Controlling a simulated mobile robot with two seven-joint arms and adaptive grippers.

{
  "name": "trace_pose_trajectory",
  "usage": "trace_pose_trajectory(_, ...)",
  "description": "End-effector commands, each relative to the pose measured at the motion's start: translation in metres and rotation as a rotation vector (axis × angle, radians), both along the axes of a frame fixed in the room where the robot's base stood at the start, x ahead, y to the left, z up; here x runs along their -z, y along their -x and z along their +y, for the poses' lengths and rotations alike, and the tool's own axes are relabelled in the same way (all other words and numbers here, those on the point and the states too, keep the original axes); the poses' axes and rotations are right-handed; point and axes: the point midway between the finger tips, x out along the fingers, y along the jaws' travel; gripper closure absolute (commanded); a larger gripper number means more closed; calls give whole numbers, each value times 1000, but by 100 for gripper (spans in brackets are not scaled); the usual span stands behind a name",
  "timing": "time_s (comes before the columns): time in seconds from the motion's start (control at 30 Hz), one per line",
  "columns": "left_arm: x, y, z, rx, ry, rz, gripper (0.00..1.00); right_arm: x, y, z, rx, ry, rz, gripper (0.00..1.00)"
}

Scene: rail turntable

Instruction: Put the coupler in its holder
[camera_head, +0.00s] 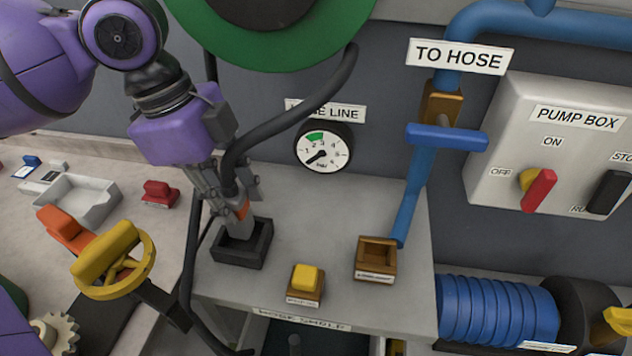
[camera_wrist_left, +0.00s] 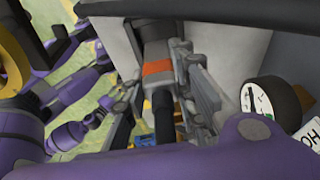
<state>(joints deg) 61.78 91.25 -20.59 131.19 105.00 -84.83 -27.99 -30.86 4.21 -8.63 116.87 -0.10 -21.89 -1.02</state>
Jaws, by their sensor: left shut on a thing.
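The coupler (camera_head: 240,222) is a grey piece with an orange band, joined to a thick black hose. My left gripper (camera_head: 236,198) is shut around it, above the bench top. The coupler's lower end is at the opening of a dark square holder (camera_head: 241,257); I cannot tell how deep it sits. In the left wrist view the coupler (camera_wrist_left: 157,48) and its orange band lie between the fingers of my left gripper (camera_wrist_left: 160,85). My right gripper is not in view.
A yellow button (camera_head: 305,278) and an open brown wooden box (camera_head: 377,250) stand right of the holder. The black hose (camera_head: 300,115) loops up beside the gauge (camera_head: 323,147). A yellow handwheel (camera_head: 115,262) is at the left. The bench between holder and brown box is clear behind the button.

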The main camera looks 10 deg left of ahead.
Motion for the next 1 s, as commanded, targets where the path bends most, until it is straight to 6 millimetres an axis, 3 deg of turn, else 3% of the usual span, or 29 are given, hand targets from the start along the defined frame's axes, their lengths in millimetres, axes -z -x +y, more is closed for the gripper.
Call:
trace_pose_trajectory(0.23, 35, -2, 4, -1, -1, 5, 100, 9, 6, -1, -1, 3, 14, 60)
trace_pose_trajectory(0.63, 39, -3, 4, -1, 0, 0, 100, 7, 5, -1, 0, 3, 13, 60)
trace_pose_trajectory(0.67, 40, -3, 4, -1, 0, 0, 73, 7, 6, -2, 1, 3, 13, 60)
trace_pose_trajectory(0.8, 40, -3, 4, -1, -1, 0, 55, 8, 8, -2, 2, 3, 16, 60)
trace_pose_trajectory(1.0, 40, -3, 4, -1, -1, 0, 55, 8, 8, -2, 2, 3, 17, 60)
